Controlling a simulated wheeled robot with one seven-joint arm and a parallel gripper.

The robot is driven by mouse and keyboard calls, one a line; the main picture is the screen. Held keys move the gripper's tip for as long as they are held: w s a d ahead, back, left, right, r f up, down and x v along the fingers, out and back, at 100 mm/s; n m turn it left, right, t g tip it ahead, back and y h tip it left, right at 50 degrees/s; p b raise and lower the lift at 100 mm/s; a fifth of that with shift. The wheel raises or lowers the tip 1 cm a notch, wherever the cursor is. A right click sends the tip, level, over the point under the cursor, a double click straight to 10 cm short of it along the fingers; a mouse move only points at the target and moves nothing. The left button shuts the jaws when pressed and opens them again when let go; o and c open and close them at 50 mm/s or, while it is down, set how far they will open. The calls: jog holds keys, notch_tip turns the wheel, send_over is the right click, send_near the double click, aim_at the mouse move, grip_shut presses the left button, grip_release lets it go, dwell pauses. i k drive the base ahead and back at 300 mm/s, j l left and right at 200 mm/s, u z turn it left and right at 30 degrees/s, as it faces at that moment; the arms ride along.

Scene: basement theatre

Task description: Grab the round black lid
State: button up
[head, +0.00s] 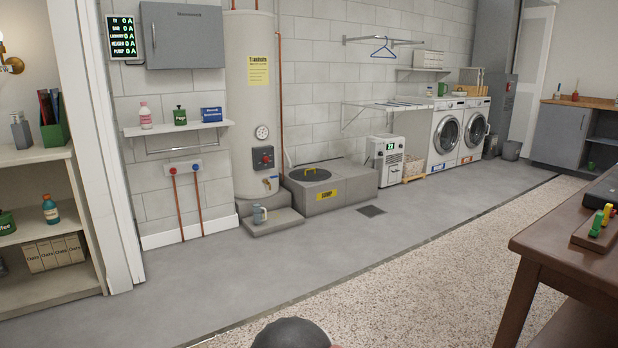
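The round black lid (311,175) lies flat on top of a grey sump box (350,196) against the far wall, beside the water heater. My gripper does not show in the head view. A dark rounded shape at the bottom edge is cut off, and I cannot tell what it is.
The water heater (250,105) stands left of the box, with a mug (259,214) on its plinth. A dehumidifier (389,162) stands to the right. The grey floor (300,265) in front is clear except for a flat drain. A wooden table (560,245) is at right.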

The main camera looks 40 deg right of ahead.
aim_at(308, 175)
jog(key=i+l+z, duration=0.25)
jog(key=i+z, duration=0.25)
jog(key=i, duration=0.35)
jog(key=i+j+z, duration=0.1)
jog(key=i+z, duration=0.4)
jog(key=i, duration=0.4)
jog(key=i+l+z, duration=0.25)
jog(key=i+z, duration=0.2)
jog(key=i, duration=0.3)
jog(key=i+z, duration=0.4)
jog(key=i, duration=0.35)
jog(key=i+j+z, duration=0.3)
jog(key=i+z, duration=0.15)
jog(key=i, duration=0.25)
jog(key=i+j+u, duration=0.1)
jog(key=i+u, duration=0.15)
jog(key=i, duration=0.35)
jog(key=i+u, duration=0.25)
jog(key=i, duration=0.3)
jog(key=i+l+u, duration=0.25)
jog(key=i, duration=0.3)
jog(key=i+l+u, duration=0.25)
jog(key=i, duration=0.35)
jog(key=i+j+u, duration=0.2)
jog(key=i, duration=0.65)
jog(key=l, duration=0.1)
